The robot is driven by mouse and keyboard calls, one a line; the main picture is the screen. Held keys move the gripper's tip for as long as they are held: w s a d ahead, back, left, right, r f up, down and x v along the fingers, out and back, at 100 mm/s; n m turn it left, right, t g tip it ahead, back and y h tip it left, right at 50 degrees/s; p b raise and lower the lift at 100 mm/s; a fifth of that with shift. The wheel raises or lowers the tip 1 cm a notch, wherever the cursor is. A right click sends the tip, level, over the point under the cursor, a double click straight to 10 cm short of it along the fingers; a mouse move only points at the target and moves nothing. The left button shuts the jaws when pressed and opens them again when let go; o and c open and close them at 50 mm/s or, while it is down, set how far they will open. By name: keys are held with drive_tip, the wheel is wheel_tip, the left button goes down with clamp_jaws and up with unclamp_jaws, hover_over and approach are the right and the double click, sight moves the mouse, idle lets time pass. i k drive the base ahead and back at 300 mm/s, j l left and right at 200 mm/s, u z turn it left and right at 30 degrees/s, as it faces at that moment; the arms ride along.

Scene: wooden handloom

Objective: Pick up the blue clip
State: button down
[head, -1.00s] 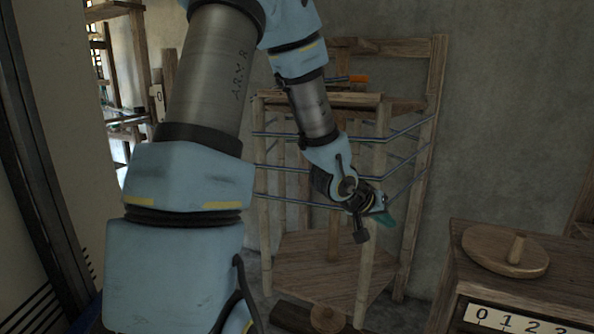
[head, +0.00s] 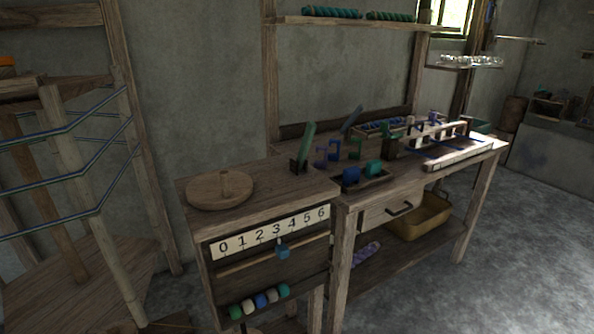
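A small blue clip-like piece (head: 334,149) with an open frame shape stands on the wooden workbench (head: 408,157), near its left end. I cannot tell for certain which blue piece is the clip. My gripper is out of view.
A wooden cabinet (head: 262,200) with a round lidded disc (head: 220,189), a 0-to-6 scale and coloured beads stands left of the bench. A blue-railed wooden frame (head: 82,150) is at far left. Grey floor (head: 520,220) is open at right.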

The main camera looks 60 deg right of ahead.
sight(351, 173)
drive_tip(key=k+l, duration=0.15)
drive_tip(key=l, duration=0.2)
drive_tip(key=k+l, duration=0.1)
drive_tip(key=l, duration=0.25)
drive_tip(key=k+l+z, duration=0.1)
drive_tip(key=l, duration=0.3)
drive_tip(key=k+l, duration=0.2)
drive_tip(key=l, duration=0.15)
drive_tip(key=k+l, duration=0.1)
drive_tip(key=l, duration=0.3)
drive_tip(key=k+l+z, duration=0.1)
drive_tip(key=l, duration=0.25)
drive_tip(key=k+l, duration=0.15)
drive_tip(key=l, duration=0.25)
drive_tip(key=i+l, duration=0.2)
drive_tip(key=i, duration=0.25)
